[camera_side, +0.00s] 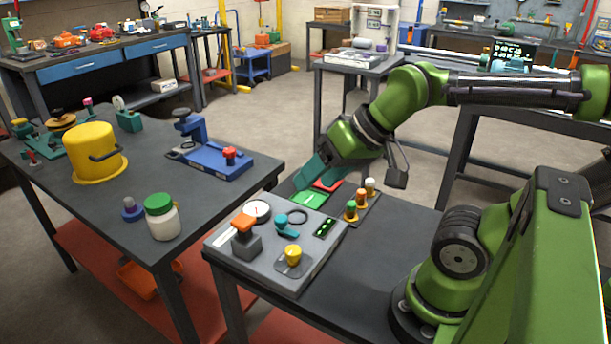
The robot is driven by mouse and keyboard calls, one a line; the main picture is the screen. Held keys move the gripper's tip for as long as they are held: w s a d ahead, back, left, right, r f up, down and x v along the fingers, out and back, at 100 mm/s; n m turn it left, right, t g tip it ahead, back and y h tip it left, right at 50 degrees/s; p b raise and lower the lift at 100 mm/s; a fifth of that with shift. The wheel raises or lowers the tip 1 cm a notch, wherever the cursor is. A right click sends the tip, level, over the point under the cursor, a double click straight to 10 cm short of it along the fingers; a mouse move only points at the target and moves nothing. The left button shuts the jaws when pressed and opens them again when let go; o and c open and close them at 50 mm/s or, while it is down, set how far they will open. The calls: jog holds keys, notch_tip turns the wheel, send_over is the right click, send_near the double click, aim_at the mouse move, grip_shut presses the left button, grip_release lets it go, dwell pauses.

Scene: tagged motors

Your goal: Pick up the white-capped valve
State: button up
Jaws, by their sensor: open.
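The white-capped valve (370,187) is a small upright piece with a pale cap and orange-brown body. It stands at the far end of a short row on a dark plate, beside the control panel. An orange-topped piece (361,198) and a piece with a green and orange body (351,211) stand in front of it in the same row. My gripper (350,181) is open, with a teal finger at left and a dark grey finger at right. In the picture the valve lies between the spread fingers, near the grey one. No contact shows, and the height gap is unclear.
The grey control panel (262,268) with an orange lever (243,224), gauge and yellow knob (293,254) lies just left of the row. Green and red pads (308,199) lie behind it. The dark tabletop (365,285) in front is clear.

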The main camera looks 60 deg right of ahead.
jog(key=w+d+f+m+g+h, duration=0.1)
jog(key=d+f+m, duration=0.1)
jog(key=d, duration=0.6)
jog(key=w+d+f+m+g+h, duration=0.1)
jog(key=d+f+m+h, duration=0.15)
jog(key=d, duration=0.45)
jog(key=g+h, duration=0.2)
send_near(370, 180)
jog(key=x, duration=0.5)
jog(key=shift+w, duration=0.3)
jog(key=shift+s+x, duration=0.15)
jog(key=shift+x, duration=1.15)
jog(key=shift+s+x, duration=0.15)
jog(key=shift+x, duration=1.15)
grip_shut()
